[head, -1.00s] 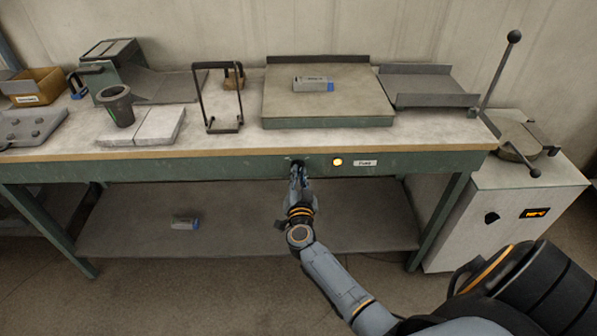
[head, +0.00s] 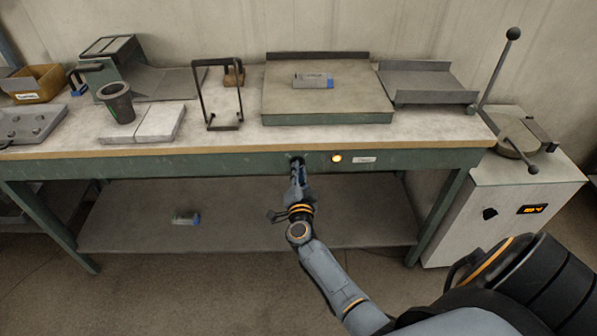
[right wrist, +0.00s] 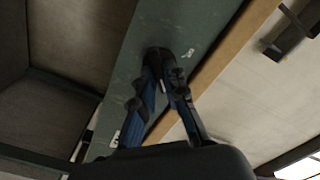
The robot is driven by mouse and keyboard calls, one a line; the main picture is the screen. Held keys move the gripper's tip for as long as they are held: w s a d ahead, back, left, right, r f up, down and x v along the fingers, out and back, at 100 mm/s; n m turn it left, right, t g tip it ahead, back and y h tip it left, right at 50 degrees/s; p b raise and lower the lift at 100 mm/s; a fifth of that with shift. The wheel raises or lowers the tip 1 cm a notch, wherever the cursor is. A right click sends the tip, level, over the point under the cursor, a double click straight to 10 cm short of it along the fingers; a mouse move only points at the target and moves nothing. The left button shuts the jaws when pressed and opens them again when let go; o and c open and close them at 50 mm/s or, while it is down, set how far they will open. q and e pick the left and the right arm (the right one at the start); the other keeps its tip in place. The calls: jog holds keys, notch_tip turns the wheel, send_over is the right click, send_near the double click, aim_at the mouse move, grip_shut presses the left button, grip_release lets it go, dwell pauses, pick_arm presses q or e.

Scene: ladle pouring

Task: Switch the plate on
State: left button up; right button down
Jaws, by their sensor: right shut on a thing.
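The plate (head: 328,92) is a broad, low slab with a green front edge at the back of the bench. A small grey and blue block (head: 313,81) lies on it. A dark knob (head: 296,160) sits on the green front rail below the plate, mostly hidden by my gripper. A round yellow lamp (head: 337,159) beside it glows, with a small white label (head: 364,160) to its right. My right gripper (head: 297,170) is shut on the knob. Its fingers (right wrist: 168,62) meet at the rail in the right wrist view. My left gripper is out of view.
A dark cup (head: 117,104), pale tiles (head: 156,125) and a wire stand (head: 223,94) are on the bench to the left. A grey tray (head: 430,84) is right of the plate. A white cabinet (head: 470,220) with a long lever stands at the right.

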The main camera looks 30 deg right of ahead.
jog(key=c, duration=1.4)
grip_release()
jog(key=v, duration=1.2)
